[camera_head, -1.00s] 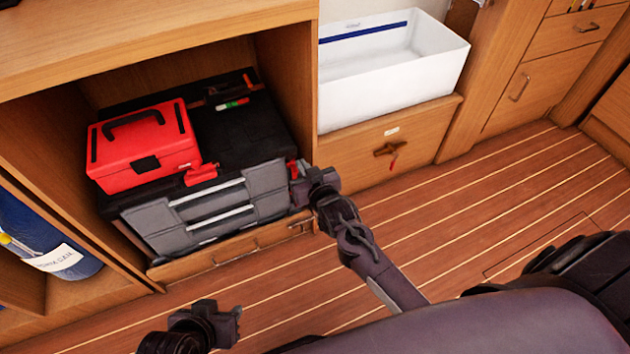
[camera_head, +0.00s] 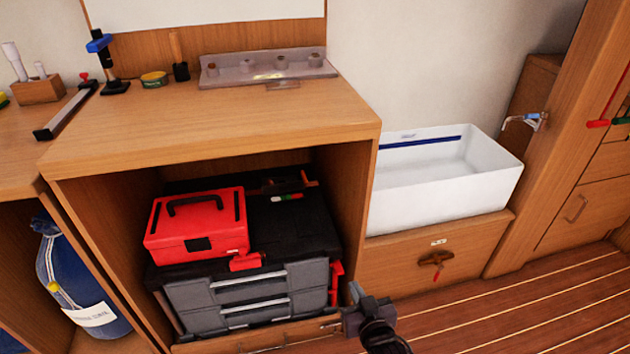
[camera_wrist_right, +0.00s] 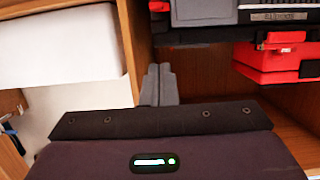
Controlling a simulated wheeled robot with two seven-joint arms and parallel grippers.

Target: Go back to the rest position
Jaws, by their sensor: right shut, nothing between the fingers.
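My right gripper (camera_head: 356,302) is at the bottom of the head view, in front of the right edge of the open cabinet bay. In the right wrist view its two grey fingers (camera_wrist_right: 158,85) are together with nothing between them. My left gripper is not in view. The grey and black toolbox (camera_head: 245,290) sits in the bay just left of my right gripper. I cannot tell whether they touch. A red toolbox (camera_head: 196,238) lies on top of it.
A white basin (camera_head: 440,190) stands on a wooden cabinet at the right. The wooden counter (camera_head: 220,122) above the bay holds a grey rack (camera_head: 266,70) and small tools. A blue bag (camera_head: 75,285) stands in the left bay. Striped floor (camera_head: 520,315) is open at the lower right.

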